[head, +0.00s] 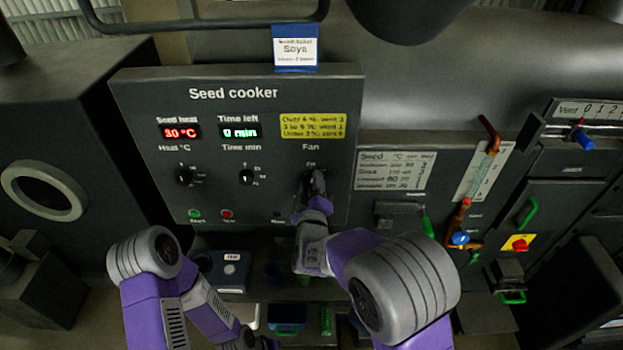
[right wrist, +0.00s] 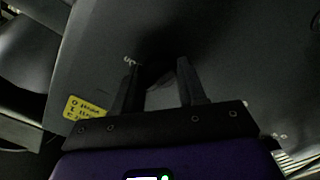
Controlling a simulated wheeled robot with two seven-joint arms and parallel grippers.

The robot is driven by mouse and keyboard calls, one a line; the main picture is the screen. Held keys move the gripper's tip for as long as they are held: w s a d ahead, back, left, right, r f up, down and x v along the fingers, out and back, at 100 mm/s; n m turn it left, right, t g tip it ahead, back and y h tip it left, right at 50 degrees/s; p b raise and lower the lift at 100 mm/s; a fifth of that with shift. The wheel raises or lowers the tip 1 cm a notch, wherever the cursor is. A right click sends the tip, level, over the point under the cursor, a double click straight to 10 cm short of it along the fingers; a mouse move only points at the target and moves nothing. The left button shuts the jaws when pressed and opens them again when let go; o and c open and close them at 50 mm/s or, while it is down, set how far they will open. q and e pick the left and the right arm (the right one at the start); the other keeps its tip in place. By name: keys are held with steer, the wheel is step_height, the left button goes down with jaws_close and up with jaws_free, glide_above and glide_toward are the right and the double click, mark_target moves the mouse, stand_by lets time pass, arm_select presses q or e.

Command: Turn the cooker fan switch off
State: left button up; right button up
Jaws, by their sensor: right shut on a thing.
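The seed cooker panel (head: 240,105) faces me, with the label "Fan" on its right half. The fan switch sits below that label, mostly hidden by my right gripper (head: 314,184). My right gripper is shut on the fan switch; in the right wrist view its two dark fingers (right wrist: 160,88) stand on either side of the shadowed switch (right wrist: 160,97), against the panel. The switch's pointer direction is hidden. My left gripper (head: 256,342) is low at the bottom edge, dark and partly cut off, away from the panel; its jaws cannot be made out.
Heat (head: 184,176) and time (head: 246,176) knobs sit left of the fan switch. Green (head: 194,214) and red (head: 227,214) buttons are below them. A yellow note (head: 313,126) is above the fan label. A valve with a green handle (head: 428,228) stands to the right.

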steer(key=shift+n+p, duration=0.6)
steer(key=shift+n, duration=0.5)
steer(key=o, duration=1)
steer(key=shift+o, duration=0.2)
steer(key=s, duration=0.7)
steer(key=shift+s, duration=0.3)
